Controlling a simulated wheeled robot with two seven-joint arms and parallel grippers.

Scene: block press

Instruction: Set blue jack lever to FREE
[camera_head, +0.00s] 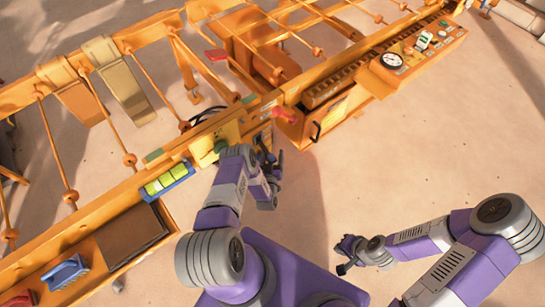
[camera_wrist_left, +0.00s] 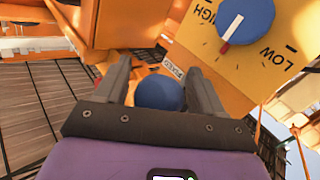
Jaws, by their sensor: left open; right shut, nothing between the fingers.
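A blue ball knob (camera_wrist_left: 160,92), likely the end of the blue jack lever, shows in the left wrist view. My left gripper (camera_wrist_left: 158,68) is open, with one finger on each side of the ball. I cannot tell whether they touch it. A small label reading FIXED (camera_wrist_left: 172,70) is just beyond the ball. The lever's shaft is hidden, and I cannot make out a FREE mark. In the head view my left arm is at the orange press frame, and the lever cannot be made out there. My right gripper (camera_head: 344,257) is shut and empty, low over the floor.
A blue dial (camera_wrist_left: 246,18) with LOW and HIGH marks is on a yellow panel close to the left gripper. A blue tray (camera_head: 189,166) of yellow-green blocks, a red knob (camera_head: 291,118) and a control box (camera_head: 412,58) are along the frame. Open floor lies right.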

